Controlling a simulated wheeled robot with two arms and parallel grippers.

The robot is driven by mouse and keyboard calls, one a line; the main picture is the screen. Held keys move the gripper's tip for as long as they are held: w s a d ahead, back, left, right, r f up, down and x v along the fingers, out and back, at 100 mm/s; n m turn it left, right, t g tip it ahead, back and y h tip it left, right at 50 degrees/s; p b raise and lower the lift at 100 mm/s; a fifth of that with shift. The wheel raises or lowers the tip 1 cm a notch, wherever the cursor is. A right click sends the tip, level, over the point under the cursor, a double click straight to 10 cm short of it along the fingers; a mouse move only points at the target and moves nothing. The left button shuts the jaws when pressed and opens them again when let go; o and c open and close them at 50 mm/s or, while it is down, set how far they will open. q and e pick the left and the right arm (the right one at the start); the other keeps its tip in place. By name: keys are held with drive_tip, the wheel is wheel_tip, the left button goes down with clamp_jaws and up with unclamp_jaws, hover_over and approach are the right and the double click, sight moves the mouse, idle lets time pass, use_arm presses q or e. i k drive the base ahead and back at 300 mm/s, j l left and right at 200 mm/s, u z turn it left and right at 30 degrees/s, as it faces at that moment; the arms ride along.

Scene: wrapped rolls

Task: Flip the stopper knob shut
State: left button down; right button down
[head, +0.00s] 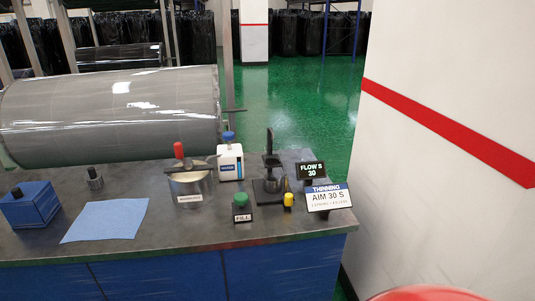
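A small black stand (269,160) with a grey cup-like part (274,184) stands on the workbench near its right end. A yellow knob (288,199) sits at the front right of the stand; it looks upright, but it is too small to tell whether it is open or shut. It is the likely stopper knob. A green button (241,200) on a black block labelled "FILL" sits to its left. Neither of my grippers shows in the head view.
Left are a white-blue bottle (230,161), a metal can (190,187) with a red-handled tool, a blue cloth (105,221) and a blue box (30,205). A large wrapped roll (110,115) lies behind.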

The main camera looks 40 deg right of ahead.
sight(288, 198)
drive_tip(key=l+z, duration=0.1)
drive_tip(key=z, duration=0.3)
drive_tip(key=l+z, duration=0.1)
drive_tip(key=z, duration=0.3)
drive_tip(key=i+z, duration=0.1)
drive_tip(key=z, duration=0.25)
drive_tip(key=i+l+z, duration=0.1)
drive_tip(key=z, duration=0.3)
